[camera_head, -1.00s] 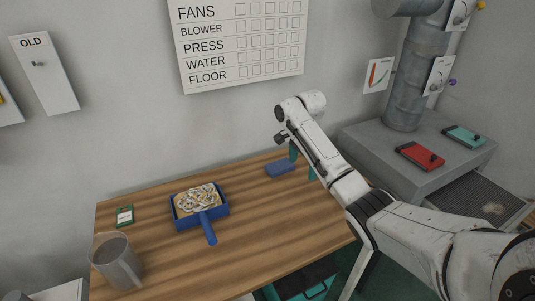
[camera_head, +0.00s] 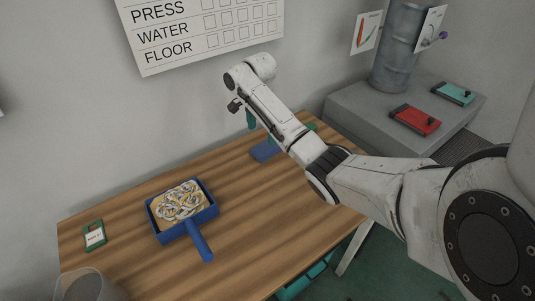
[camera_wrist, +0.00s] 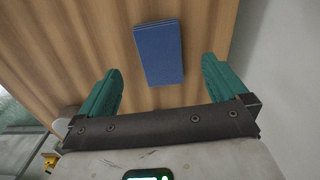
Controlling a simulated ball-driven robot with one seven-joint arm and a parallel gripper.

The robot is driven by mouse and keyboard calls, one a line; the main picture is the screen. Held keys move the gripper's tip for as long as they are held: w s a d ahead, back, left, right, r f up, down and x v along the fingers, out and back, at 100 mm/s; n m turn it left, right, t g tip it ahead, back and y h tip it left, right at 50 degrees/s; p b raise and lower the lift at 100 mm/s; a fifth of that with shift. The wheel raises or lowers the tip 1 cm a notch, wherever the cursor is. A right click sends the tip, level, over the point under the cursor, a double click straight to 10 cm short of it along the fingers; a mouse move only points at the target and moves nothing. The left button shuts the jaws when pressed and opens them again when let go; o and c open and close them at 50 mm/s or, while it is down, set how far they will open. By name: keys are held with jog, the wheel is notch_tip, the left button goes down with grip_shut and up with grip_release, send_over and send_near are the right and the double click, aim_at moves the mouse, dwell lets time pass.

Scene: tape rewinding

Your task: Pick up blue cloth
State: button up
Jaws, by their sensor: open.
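The blue cloth (camera_wrist: 159,53) is a folded flat rectangle on the wooden table. In the head view the cloth (camera_head: 265,152) lies near the table's back edge, partly hidden by my arm. My gripper (camera_wrist: 167,78) has two green fingers, spread wide apart and empty. In the wrist view the cloth lies between and just beyond the fingertips, touching neither finger. In the head view my gripper (camera_head: 278,124) hangs over the back right part of the table, and a green finger shows beside the cloth.
A blue dustpan-like tray (camera_head: 152,222) with pale curled pieces sits on the table (camera_head: 265,222). A green tag (camera_head: 94,236) and a grey mug (camera_head: 85,287) are at the left. A grey bench (camera_head: 350,112) with a red box (camera_head: 414,120) stands right. The wall is close behind.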

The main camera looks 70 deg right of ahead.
aim_at(268, 147)
jog(key=shift+s+d+f+b, duration=0.2)
jog(key=shift+d+f, duration=0.15)
jog(key=shift+f, duration=0.15)
jog(key=shift+s+d+f+b, duration=0.1)
jog(key=shift+d+f+b, duration=0.05)
jog(key=shift+d+f, duration=0.3)
jog(key=shift+s+d+f, duration=0.1)
jog(key=shift+s+f, duration=0.05)
jog(key=shift+s, duration=0.05)
jog(key=f, duration=0.4)
jog(key=shift+s, duration=0.25)
jog(key=shift+w+f, duration=0.1)
jog(key=shift+f, duration=0.45)
jog(key=c, duration=1.1)
jog(key=shift+r, duration=0.15)
